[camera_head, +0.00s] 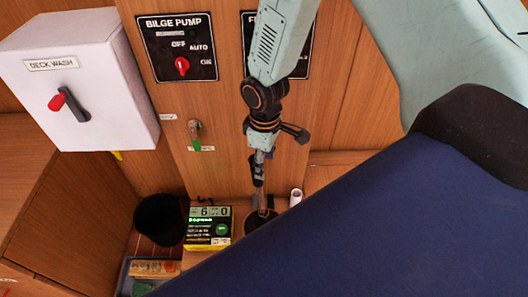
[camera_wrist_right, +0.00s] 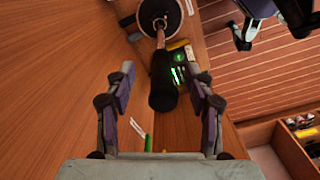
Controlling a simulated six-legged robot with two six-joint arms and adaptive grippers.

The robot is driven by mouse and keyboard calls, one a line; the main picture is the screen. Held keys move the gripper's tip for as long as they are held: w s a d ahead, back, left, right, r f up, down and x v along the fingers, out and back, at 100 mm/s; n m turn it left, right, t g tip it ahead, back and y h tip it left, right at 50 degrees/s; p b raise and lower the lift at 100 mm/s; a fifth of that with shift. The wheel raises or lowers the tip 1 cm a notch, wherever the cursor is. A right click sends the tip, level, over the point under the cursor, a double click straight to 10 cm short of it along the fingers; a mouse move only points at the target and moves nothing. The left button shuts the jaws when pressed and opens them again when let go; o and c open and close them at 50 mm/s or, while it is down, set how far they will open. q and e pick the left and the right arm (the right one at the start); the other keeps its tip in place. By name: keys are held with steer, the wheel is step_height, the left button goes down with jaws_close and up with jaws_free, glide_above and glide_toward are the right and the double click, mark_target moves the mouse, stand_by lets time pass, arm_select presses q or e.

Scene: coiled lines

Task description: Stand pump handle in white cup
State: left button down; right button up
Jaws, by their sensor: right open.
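The pump handle (camera_wrist_right: 162,80), a pale rod with a black grip, stands in a round cup (camera_wrist_right: 174,12) with a pale rim and dark inside. In the head view its rod (camera_head: 262,200) rises from the dark cup mouth (camera_head: 250,222), partly hidden by my blue body. My right gripper (camera_wrist_right: 160,73) is open above the handle. The grip's end lies between the spread fingers in the wrist view; I see no finger closed on it. In the head view the gripper (camera_head: 262,158) points down above the cup.
The wooden wall carries a bilge pump panel (camera_head: 178,47) and a white deck wash box (camera_head: 75,80).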

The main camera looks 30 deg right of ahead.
steer(key=shift+a+f, duration=0.1)
steer(key=shift+w+d+f, duration=0.25)
steer(key=shift+w, duration=0.05)
steer(key=shift+c, duration=0.2)
steer(key=shift+s+a+r, duration=0.2)
steer(key=shift+s, duration=0.05)
steer(key=c, duration=0.6)
steer(key=shift+w+d+f, duration=0.15)
steer(key=shift+w, duration=0.05)
jaws_close()
steer(key=shift+s, duration=0.1)
steer(key=shift+c, duration=2.2)
jaws_free()
